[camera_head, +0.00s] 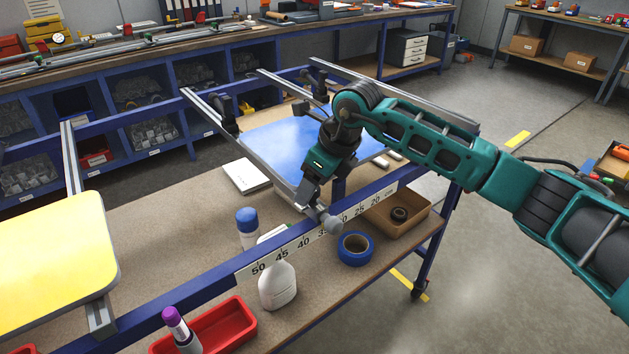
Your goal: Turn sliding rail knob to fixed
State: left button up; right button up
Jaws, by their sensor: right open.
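A grey rounded knob (329,223) sits at the front blue rail, beside the printed scale (305,241), near the end of a grey sliding rail. My right gripper (312,198) comes down from the upper right, just above and left of the knob. Its jaws are open and their tips are close to the knob. Whether they touch it or stand around it I cannot tell. The knob's setting cannot be read. A blue sign panel (275,140) lies on the grey sliding rails behind the gripper. My left gripper is not in view.
A yellow sign panel (50,265) lies at the left. Below the rail are a white bottle (278,285), blue tape (355,248), a cardboard tray (420,215) and a red tray (225,326). Open floor (475,270) lies to the right.

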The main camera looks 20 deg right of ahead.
jog(key=c, duration=1)
